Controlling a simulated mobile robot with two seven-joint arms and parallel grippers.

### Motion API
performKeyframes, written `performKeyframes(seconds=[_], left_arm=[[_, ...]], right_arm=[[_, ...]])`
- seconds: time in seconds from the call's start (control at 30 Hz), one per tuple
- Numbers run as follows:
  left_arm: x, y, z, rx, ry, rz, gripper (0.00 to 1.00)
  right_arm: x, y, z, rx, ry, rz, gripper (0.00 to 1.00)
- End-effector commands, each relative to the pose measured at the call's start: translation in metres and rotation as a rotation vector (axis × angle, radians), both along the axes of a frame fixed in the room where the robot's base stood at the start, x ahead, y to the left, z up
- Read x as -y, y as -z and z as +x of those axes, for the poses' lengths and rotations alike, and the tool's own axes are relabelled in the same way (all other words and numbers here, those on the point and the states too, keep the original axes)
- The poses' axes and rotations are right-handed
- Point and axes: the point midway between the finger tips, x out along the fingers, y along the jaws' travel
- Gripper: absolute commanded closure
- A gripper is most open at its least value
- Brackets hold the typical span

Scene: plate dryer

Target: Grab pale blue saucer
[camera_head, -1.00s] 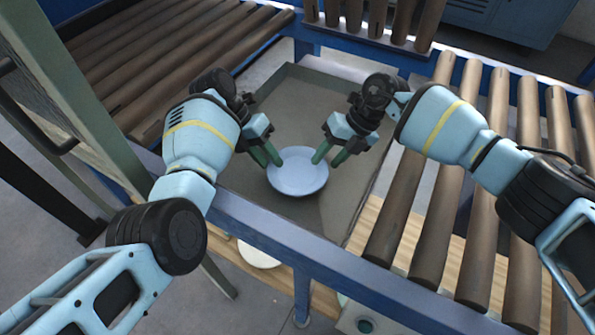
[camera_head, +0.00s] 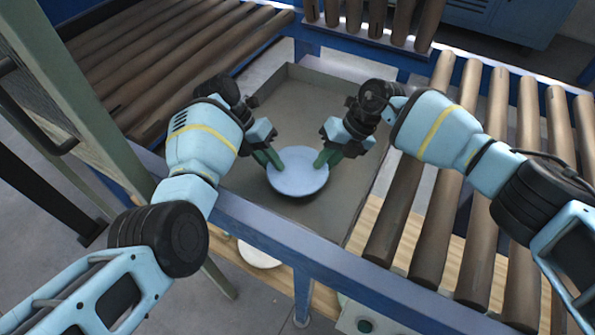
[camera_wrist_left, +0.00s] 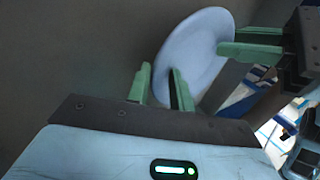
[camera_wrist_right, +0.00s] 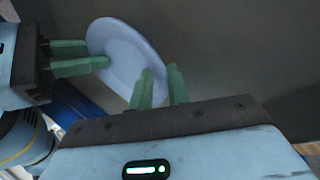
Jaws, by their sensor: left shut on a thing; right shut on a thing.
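The pale blue saucer (camera_head: 298,174) is in the middle of the head view, above or in the grey tray (camera_head: 300,95). My left gripper (camera_head: 274,161) is shut on its left rim. My right gripper (camera_head: 322,160) is shut on its right rim. In the left wrist view the saucer (camera_wrist_left: 193,52) stands past the green fingers (camera_wrist_left: 163,88). The right wrist view shows the saucer (camera_wrist_right: 122,58) with the right gripper's fingers (camera_wrist_right: 160,85) at its edge. Whether the saucer touches the tray floor is hard to tell.
Roller conveyors lie at the left (camera_head: 175,60) and right (camera_head: 445,200) of the tray. A blue rail (camera_head: 290,248) runs along the near side. A whitish round dish (camera_head: 258,254) sits on a wooden shelf below. The tray's far part is clear.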

Motion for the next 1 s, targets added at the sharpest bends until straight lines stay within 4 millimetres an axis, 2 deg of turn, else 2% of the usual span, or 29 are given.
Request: performKeyframes(seconds=[0.17, 0.33, 0.8, 1.0], left_arm=[[0.0, 0.001, -0.001, -0.001, 0.002, 0.003, 1.0], [0.0, -0.008, 0.0, 0.004, 0.003, 0.003, 1.0], [0.001, -0.066, 0.008, 0.043, 0.005, 0.002, 1.0], [0.001, -0.076, 0.009, 0.051, 0.006, 0.001, 1.0]], right_arm=[[-0.001, -0.002, 0.0, 0.003, -0.002, 0.002, 1.0], [-0.001, -0.01, 0.001, 0.009, -0.001, 0.001, 1.0], [-0.001, -0.068, 0.009, 0.049, -0.001, 0.002, 1.0], [-0.001, -0.079, 0.011, 0.057, 0.0, 0.002, 1.0]])
